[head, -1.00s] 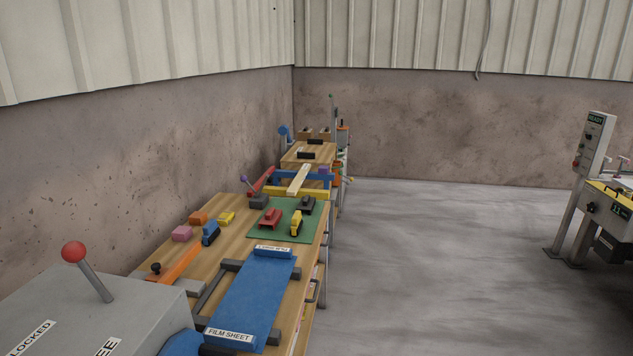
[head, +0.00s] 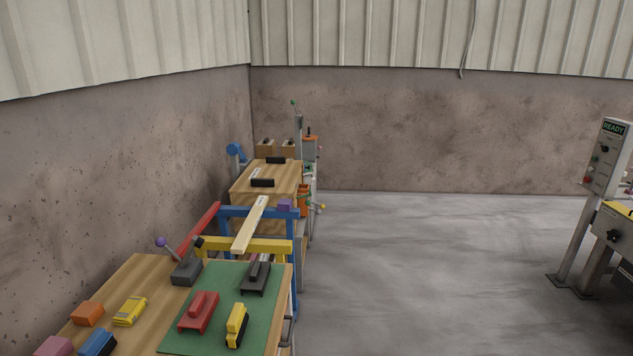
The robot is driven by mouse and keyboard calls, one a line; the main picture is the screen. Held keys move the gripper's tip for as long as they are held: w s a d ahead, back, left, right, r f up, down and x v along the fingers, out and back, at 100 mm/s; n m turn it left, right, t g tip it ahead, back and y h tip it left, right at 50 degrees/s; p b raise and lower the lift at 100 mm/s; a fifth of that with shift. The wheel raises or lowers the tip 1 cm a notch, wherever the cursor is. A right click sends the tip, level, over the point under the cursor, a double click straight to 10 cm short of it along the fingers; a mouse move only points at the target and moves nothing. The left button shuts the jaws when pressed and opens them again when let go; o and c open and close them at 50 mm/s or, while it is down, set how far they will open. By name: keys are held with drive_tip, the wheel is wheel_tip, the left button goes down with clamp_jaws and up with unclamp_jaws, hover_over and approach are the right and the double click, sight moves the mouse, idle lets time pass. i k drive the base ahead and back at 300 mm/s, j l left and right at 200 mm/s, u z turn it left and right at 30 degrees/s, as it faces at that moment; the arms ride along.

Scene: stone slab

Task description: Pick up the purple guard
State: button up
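A small purple block (head: 285,204), which looks like the purple guard, sits at the right end of the blue frame (head: 292,265), beside a pale wooden board (head: 250,224). It is small in the head view and its full shape is hard to make out. A purple ball knob (head: 160,242) tops a lever on a dark grey base farther left. My gripper is not in view.
A wooden bench (head: 140,275) runs along the left wall, with a green mat (head: 215,275) holding red, yellow and black pieces. Grey floor (head: 430,270) lies clear between bench and READY panel (head: 606,160).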

sight(284, 204)
drive_tip(key=i, duration=2.1)
drive_tip(key=i+l+u, duration=0.1)
drive_tip(key=i+u, duration=0.35)
drive_tip(key=i+l+u, duration=0.3)
drive_tip(key=i+u, duration=0.2)
drive_tip(key=i+l+u, duration=0.9)
drive_tip(key=l, duration=0.2)
drive_tip(key=i+l+u, duration=0.15)
drive_tip(key=l+u, duration=0.35)
drive_tip(key=l, duration=0.15)
